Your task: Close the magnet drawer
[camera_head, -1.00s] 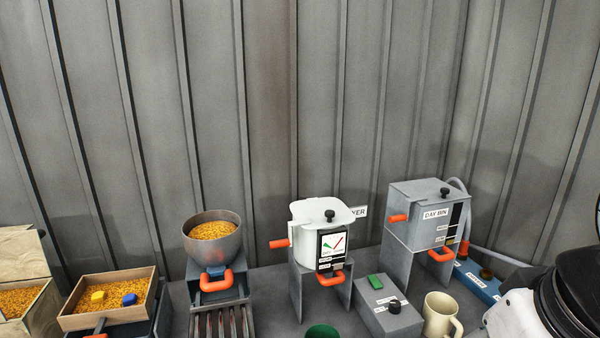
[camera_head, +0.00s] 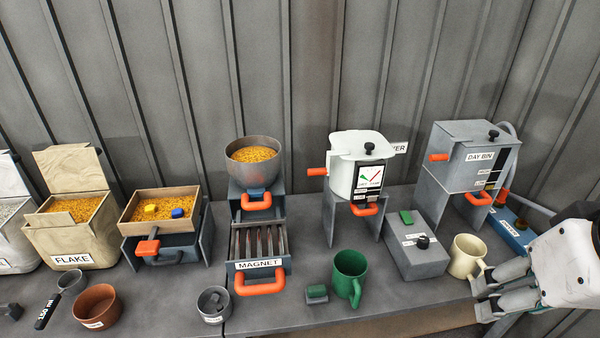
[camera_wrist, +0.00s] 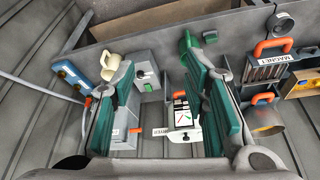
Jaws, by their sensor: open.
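The magnet drawer (camera_head: 259,247) stands pulled out toward the front, below the hopper bowl (camera_head: 253,160) of grain. Its dark bars show from above, and its front has a MAGNET label and an orange handle (camera_head: 259,284). The drawer also shows at the right of the wrist view (camera_wrist: 269,66), with its handle (camera_wrist: 274,44). My gripper (camera_head: 482,298) is at the right end of the bench, well to the right of the drawer. In the wrist view its green-padded fingers (camera_wrist: 165,90) are wide apart with nothing gripped between them.
Between gripper and drawer stand a green mug (camera_head: 350,276), a small green-topped block (camera_head: 317,293), a grey switch box (camera_head: 415,248) and a cream mug (camera_head: 467,256). The white dryer (camera_head: 360,172) and day bin (camera_head: 465,160) stand behind. A small grey cup (camera_head: 214,304) sits left of the drawer's front.

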